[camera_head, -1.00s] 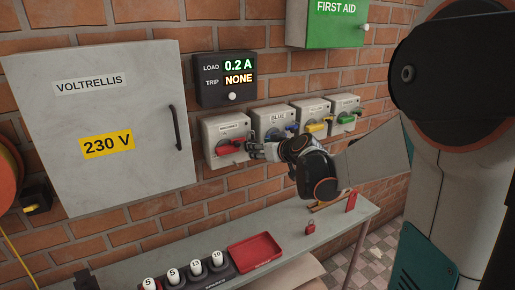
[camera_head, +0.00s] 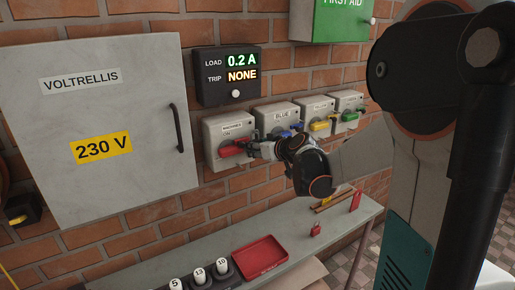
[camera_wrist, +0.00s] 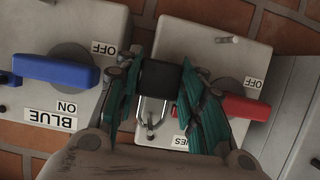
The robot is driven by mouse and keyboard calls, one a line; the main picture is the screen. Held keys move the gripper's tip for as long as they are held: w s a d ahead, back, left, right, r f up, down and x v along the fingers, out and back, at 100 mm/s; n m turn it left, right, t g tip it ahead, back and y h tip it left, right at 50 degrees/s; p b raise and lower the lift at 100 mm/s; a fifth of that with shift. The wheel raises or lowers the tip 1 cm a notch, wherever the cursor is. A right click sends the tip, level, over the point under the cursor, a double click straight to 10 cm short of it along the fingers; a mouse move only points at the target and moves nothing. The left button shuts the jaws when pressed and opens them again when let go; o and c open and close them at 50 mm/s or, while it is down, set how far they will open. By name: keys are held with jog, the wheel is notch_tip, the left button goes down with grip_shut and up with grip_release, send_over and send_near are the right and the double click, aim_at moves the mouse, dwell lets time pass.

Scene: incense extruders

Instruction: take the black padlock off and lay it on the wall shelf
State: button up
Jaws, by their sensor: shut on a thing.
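The black padlock (camera_wrist: 158,75) shows in the wrist view, its dark body between the teal finger pads of my gripper (camera_wrist: 157,85). My gripper is shut on it. Its metal shackle (camera_wrist: 150,108) points down the picture, towards a small metal fitting on the box with the red handle (camera_wrist: 247,107). I cannot tell whether the shackle still passes through that fitting. In the head view my gripper (camera_head: 256,149) is at the right side of this leftmost switch box (camera_head: 216,129) and hides the padlock. A grey shelf (camera_head: 212,248) runs along the wall below.
A blue switch handle (camera_wrist: 55,69) is close beside my gripper. Yellow (camera_head: 319,126) and green (camera_head: 350,116) switches stand further right. The shelf holds a red tray (camera_head: 261,257), a red padlock (camera_head: 315,229) and several numbered pieces (camera_head: 199,275). Bare shelf lies between tray and red padlock.

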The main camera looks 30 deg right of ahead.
jog(key=shift+r, duration=0.25)
dwell(0.4)
jog(key=shift+s+d, duration=0.1)
jog(key=shift+s+r+p, duration=0.2)
jog(key=shift+s+p, duration=0.4)
jog(key=shift+s, duration=2.35)
